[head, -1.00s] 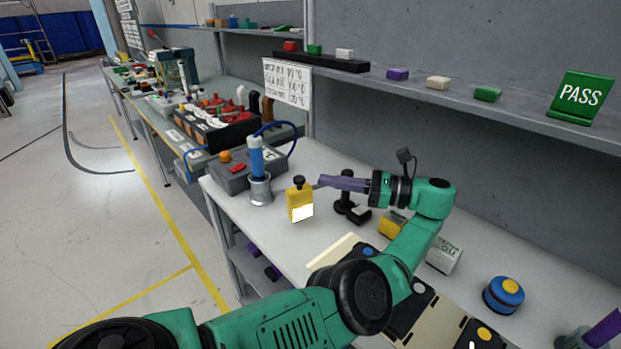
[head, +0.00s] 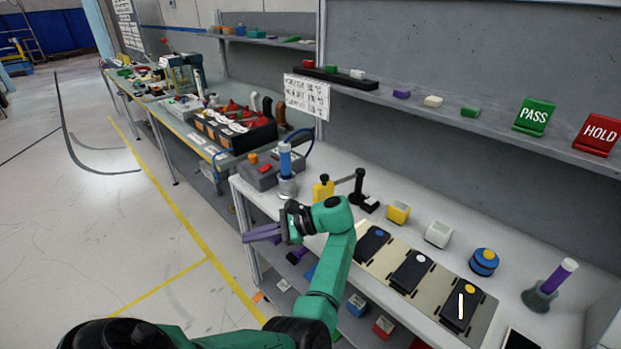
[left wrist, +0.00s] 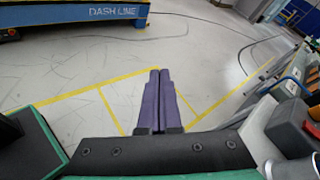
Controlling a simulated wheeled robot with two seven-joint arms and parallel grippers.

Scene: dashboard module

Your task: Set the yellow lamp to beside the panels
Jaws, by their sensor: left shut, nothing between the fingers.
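Three dark panels lie in a row on a beige board (head: 386,266): one with a blue dot (head: 371,244), one with a white dot (head: 411,271), and one with a yellow dot and a white bar (head: 462,305). I cannot tell for sure which thing is the yellow lamp. A yellow block (head: 398,213) sits behind the board, and a round blue piece with a yellow top (head: 484,262) stands to its right. My left gripper (head: 245,239) is shut and empty, off the bench's left edge; its purple fingers (left wrist: 160,85) meet in the left wrist view. My right gripper is out of view.
A yellow container with a black knob (head: 323,189) and a black stand (head: 361,190) are behind my left arm. A white block (head: 438,234) is beside the yellow block. Floor below my gripper is clear.

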